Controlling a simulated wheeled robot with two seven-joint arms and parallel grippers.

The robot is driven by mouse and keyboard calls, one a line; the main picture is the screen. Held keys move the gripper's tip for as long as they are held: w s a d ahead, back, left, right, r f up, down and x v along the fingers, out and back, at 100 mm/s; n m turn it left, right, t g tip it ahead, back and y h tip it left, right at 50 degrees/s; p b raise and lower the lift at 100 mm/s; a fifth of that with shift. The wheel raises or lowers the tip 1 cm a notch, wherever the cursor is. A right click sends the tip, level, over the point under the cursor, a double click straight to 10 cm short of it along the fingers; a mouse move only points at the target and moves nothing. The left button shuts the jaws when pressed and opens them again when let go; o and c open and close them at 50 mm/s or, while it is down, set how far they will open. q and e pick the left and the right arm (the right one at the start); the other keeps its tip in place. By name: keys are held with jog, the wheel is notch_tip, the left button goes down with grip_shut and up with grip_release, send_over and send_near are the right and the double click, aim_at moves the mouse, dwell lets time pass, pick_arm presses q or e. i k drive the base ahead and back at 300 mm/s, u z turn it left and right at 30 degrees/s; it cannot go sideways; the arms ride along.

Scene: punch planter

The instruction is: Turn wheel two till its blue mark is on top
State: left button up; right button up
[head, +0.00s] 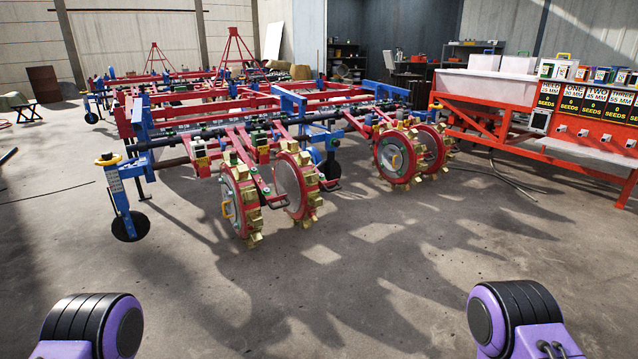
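The red planter frame (283,97) stands mid-floor and carries several red punch wheels with yellow-tan cups around their rims. The leftmost wheel (241,200) has a yellow handle-like part at its hub. Another wheel (296,188) stands just right of it. Farther right, a third wheel (390,156) partly covers another wheel (438,148). I cannot tell which is wheel two, and no blue mark can be made out on any rim. Only purple and black links of my arms show at the bottom corners, well short of the wheels. Neither gripper is in view.
An orange bench (560,148) at right carries seed boxes (570,100) labelled ONE, TWO and THREE. A dark cable (500,178) lies on the floor beside it. A blue leg with a black disc (130,226) stands at the planter's left. The concrete floor before the planter is clear.

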aim_at(293, 173)
jog(key=z, duration=0.55)
jog(key=i, duration=0.75)
jog(key=z, duration=0.45)
jog(key=i, duration=0.9)
jog(key=u, duration=0.3)
